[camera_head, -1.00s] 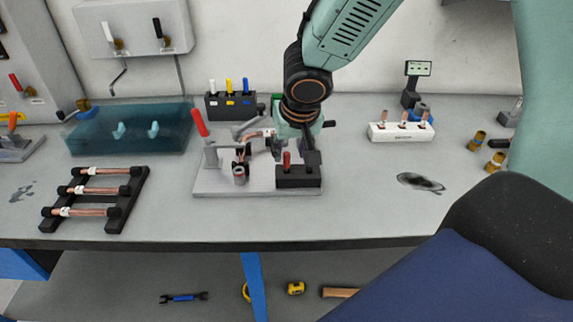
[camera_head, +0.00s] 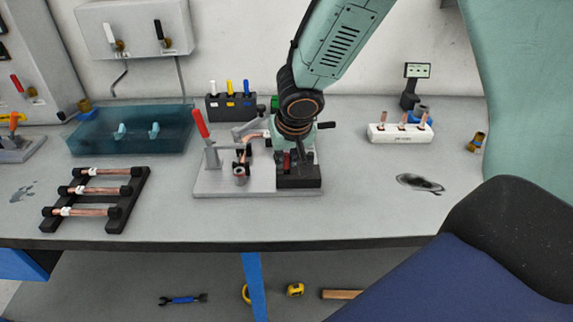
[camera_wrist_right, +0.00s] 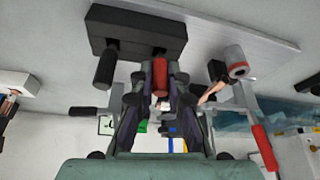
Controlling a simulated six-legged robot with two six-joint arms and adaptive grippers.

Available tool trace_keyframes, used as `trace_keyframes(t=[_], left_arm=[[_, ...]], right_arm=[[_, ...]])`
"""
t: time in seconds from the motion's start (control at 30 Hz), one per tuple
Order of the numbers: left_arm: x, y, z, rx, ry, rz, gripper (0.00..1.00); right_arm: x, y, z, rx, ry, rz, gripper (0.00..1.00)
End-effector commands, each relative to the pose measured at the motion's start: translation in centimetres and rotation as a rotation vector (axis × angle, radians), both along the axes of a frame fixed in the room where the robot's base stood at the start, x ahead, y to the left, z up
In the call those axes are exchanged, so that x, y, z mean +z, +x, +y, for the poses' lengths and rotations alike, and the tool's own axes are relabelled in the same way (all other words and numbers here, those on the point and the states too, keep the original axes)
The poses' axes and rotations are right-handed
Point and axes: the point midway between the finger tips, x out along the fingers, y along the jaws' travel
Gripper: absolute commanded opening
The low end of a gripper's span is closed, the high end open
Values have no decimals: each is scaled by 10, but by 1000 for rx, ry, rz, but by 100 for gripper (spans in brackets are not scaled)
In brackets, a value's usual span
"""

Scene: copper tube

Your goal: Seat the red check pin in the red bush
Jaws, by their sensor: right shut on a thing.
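The red check pin (camera_wrist_right: 160,77) is between the two fingers of my right gripper (camera_wrist_right: 160,92), with its far end close against a black block (camera_wrist_right: 130,24). My right gripper is shut on the pin and points down over the block. A short upright bush with a reddish collar (camera_head: 240,179) stands left of the block on the fixture; it also shows in the wrist view (camera_wrist_right: 237,62). My left gripper is out of view.
The fixture's grey plate (camera_head: 215,187) carries a red-handled clamp (camera_head: 201,124) at its left. A rack of copper tubes (camera_head: 95,193) lies farther left, and a blue tray (camera_head: 130,137) behind it. A white holder (camera_head: 400,134) stands right; bench between is mostly clear.

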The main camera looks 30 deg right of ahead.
Motion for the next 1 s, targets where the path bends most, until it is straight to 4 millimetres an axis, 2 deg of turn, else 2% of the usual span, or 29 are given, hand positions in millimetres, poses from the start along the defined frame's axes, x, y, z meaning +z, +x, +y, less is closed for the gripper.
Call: trace_keyframes(t=[0.1, 0.57, 0.77, 1.0], left_arm=[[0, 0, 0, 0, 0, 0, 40], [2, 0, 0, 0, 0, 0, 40], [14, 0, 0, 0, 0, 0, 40], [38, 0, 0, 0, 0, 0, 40]], right_arm=[[0, 0, 0, 0, 0, 0, 0], [4, 0, 0, 0, 0, 1, 0], [25, 0, 0, -1, 1, -2, 0], [76, 1, 0, -2, 1, -4, 0]])
